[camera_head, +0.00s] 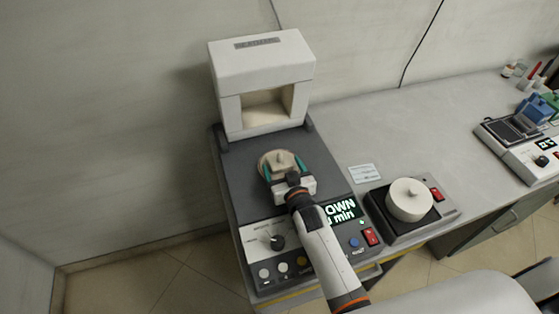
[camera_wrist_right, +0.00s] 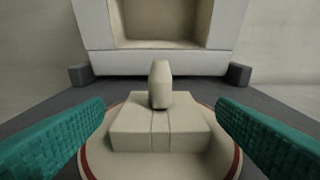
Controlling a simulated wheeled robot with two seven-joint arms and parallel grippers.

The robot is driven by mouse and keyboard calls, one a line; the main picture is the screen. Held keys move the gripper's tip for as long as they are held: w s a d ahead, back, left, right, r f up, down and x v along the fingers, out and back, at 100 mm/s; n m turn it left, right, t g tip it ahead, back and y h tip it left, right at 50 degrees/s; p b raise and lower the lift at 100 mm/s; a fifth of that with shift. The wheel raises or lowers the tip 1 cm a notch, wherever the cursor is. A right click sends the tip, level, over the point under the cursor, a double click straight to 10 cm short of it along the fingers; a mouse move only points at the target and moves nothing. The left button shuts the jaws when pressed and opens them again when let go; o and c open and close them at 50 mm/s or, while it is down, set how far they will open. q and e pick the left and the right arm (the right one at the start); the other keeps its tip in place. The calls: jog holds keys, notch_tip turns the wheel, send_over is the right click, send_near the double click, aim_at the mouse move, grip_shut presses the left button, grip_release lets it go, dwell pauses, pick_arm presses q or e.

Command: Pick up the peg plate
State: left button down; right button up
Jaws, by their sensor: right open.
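The peg plate (camera_head: 279,162) is a round beige plate with a raised block and an upright peg. It rests on the dark deck of the machine, in front of the white box-shaped chamber. In the right wrist view the peg plate (camera_wrist_right: 160,130) sits centred, its peg upright and a dark red line around its rim. My right gripper (camera_head: 283,171) is over the plate, with its teal fingers on either side. In the wrist view the right gripper (camera_wrist_right: 160,118) is open, its fingers apart from the peg and block. My left gripper is not in view.
The white chamber (camera_head: 262,82) with an open front stands just behind the plate. A control panel with a knob (camera_head: 277,241) and a lit display (camera_head: 341,211) lies in front. A round white-topped device (camera_head: 409,200) stands to the right. The bench (camera_head: 400,125) behind it is mostly clear.

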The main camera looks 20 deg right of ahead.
jog(key=shift+w+f, duration=0.15)
jog(key=shift+w, duration=0.25)
jog(key=shift+s, duration=0.1)
jog(key=shift+c, duration=0.3)
jog(key=c, duration=1)
